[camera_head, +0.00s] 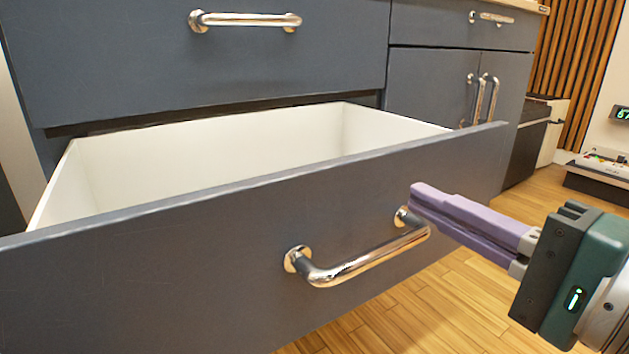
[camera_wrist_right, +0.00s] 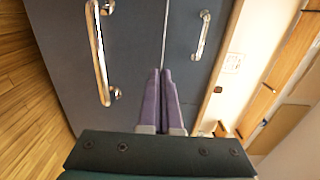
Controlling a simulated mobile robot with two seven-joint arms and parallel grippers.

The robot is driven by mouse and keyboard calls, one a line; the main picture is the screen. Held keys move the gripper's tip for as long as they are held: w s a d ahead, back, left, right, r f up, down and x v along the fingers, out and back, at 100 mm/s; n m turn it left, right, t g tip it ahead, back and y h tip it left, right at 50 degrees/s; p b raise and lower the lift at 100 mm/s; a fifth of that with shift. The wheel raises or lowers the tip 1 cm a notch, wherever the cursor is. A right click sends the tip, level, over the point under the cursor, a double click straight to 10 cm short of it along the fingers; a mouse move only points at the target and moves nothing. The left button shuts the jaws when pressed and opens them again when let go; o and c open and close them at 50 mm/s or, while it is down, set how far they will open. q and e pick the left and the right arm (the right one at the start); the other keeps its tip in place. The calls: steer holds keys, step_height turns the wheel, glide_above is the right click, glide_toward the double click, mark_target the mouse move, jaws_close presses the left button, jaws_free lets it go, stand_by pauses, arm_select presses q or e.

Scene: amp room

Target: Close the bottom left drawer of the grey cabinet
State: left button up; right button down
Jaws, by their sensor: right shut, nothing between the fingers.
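The bottom left drawer (camera_head: 190,255) of the grey cabinet is pulled out, and its empty white inside shows in the head view. Its metal bar handle (camera_head: 350,262) is on the front. My right gripper (camera_head: 418,195) is shut and empty, with its purple fingers pointing left at the drawer front by the right end of the handle. I cannot tell whether the fingertips touch the front. The right wrist view shows the same shut fingers (camera_wrist_right: 160,75) against grey fronts, with a bar handle (camera_wrist_right: 100,55) to their left. My left gripper is not in view.
The drawer above (camera_head: 200,60) is shut, as is the top right drawer (camera_head: 460,25). Cabinet doors (camera_head: 425,85) with upright handles are shut at the right. Wooden floor (camera_head: 420,315) lies in front. Equipment (camera_head: 600,175) stands at the far right.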

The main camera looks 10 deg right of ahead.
mark_target(354, 166)
steer(key=b+x, duration=0.2)
steer(key=x, duration=0.5)
steer(key=shift+w+f, duration=0.1)
steer(key=shift+f, duration=0.05)
arm_select(q)
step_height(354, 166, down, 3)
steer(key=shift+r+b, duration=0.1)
steer(key=shift+b, duration=0.2)
arm_select(e)
steer(key=shift+w+a, duration=0.2)
steer(key=shift+w, duration=0.2)
